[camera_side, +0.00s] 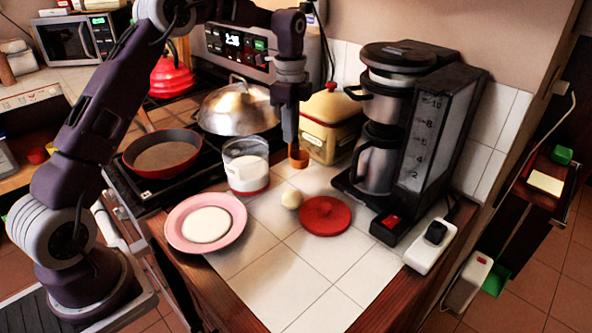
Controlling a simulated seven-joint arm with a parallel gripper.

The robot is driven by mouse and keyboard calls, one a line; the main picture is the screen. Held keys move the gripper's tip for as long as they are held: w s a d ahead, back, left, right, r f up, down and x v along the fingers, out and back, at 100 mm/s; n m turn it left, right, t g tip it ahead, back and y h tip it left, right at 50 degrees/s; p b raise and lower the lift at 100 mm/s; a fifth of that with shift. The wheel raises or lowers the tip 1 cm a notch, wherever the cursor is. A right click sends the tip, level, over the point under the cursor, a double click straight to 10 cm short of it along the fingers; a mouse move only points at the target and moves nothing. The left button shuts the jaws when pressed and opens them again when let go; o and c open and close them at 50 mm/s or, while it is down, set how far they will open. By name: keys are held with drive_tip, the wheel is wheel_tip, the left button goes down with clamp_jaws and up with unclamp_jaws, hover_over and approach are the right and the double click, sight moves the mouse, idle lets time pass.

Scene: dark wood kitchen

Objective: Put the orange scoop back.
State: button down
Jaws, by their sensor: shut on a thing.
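My gripper (292,148) points down above the tiled counter and is shut on the orange scoop (299,160). The scoop hangs in front of the yellow box, to the right of a glass jar. The jar (246,180) is open at the top, with white contents and a red band at its base. A pink plate (174,230) with a round white patch (206,225) on it lies at the counter's front left.
A tall black coffee maker (440,130) stands to the right, with a white power strip (431,245) near it. The yellow box (330,135) stands behind. The stove holds a red pan (162,152) and a domed metal lid (238,108). The front tiles are clear.

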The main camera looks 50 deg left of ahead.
sight(291, 153)
wheel_tip(291, 153, down, 6)
drive_tip(key=shift+f, duration=0.25)
drive_tip(key=shift+f, duration=0.1)
drive_tip(key=c, duration=1.4)
unclamp_jaws()
drive_tip(key=shift+o, duration=0.2)
